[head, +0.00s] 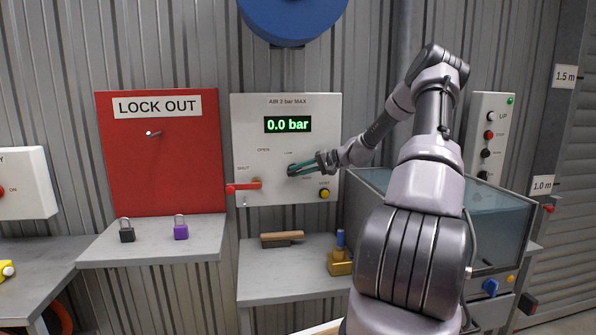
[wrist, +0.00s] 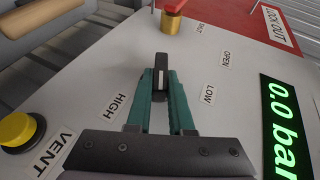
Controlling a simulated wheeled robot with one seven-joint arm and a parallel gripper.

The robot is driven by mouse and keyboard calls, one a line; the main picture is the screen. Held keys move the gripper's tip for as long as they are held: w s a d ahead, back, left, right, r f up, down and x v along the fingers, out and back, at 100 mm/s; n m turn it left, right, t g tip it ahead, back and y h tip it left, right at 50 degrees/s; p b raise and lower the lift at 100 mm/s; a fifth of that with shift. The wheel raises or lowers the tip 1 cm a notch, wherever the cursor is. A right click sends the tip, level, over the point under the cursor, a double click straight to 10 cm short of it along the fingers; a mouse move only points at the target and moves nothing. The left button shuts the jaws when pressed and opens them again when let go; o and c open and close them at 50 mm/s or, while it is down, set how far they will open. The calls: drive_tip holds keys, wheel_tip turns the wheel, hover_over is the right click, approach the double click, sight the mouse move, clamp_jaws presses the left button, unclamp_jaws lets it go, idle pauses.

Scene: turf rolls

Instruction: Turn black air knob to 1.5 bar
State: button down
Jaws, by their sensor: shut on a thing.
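The black air knob (wrist: 161,62) is on the pale panel (head: 325,110), between the HIGH and LOW labels in the wrist view. My gripper (wrist: 160,88) has its teal fingers on either side of the knob and is shut on it. In the head view my gripper (head: 298,169) reaches the panel from the right and mostly covers the knob. The green display (head: 287,124) reads 0.0 bar; part of it also shows in the wrist view (wrist: 284,125). A red lever (head: 242,187) lies level, its handle pointing left beneath the SHUT label.
A yellow VENT button (head: 324,194) sits low on the panel, right of the knob. A red LOCK OUT board (head: 160,165) hangs left of the panel.

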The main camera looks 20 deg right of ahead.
drive_tip(key=shift+f+m+t+y, duration=0.15)
drive_tip(key=shift+m+t+y, duration=0.2)
drive_tip(key=shift+y, duration=0.55)
drive_tip(key=c, duration=0.8)
unclamp_jaws()
drive_tip(key=v, duration=1)
drive_tip(key=shift+s+d, duration=0.25)
drive_tip(key=shift+d, duration=0.05)
drive_tip(key=shift+f, duration=0.1)
